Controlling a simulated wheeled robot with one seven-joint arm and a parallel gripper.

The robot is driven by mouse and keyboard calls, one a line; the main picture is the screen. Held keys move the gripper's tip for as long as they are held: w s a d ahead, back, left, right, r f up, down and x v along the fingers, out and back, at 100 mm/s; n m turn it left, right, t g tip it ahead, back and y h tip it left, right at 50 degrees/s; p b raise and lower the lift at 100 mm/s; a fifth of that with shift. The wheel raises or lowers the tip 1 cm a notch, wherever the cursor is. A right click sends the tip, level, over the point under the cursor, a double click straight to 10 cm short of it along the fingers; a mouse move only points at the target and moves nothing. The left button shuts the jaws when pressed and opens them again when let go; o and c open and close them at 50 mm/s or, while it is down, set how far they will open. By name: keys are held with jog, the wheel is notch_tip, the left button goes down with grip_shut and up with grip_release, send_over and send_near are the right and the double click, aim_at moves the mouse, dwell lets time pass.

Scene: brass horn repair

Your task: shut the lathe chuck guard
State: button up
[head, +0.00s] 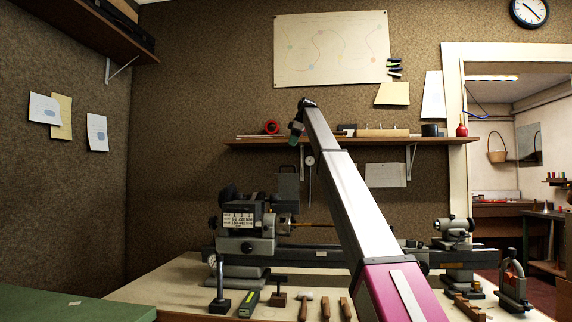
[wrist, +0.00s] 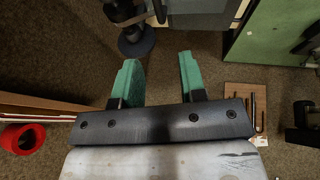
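The lathe headstock (head: 246,222) stands on the bench at the left, with the chuck (head: 285,226) on its right side. A grey upright panel (head: 288,188) with a dark handle-like top shows above and behind the chuck; it looks like the chuck guard, raised, but I cannot be sure. My gripper (head: 296,131) hangs high above the chuck, near shelf height, apart from the lathe. In the wrist view its two green fingers (wrist: 158,82) are spread with nothing between them. Dark machine parts (wrist: 135,38) show beyond the fingertips; I cannot make out the guard there.
A wall shelf (head: 350,140) with a red tape roll (head: 271,127) is close behind my gripper; the roll also shows in the wrist view (wrist: 20,138). The tailstock (head: 456,235) is at the right. Several hand tools (head: 304,304) lie along the bench front. A green bench (head: 75,306) is at left.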

jog(key=x, duration=1)
jog(key=shift+a+f, duration=0.15)
jog(key=shift+f, duration=0.1)
grip_shut()
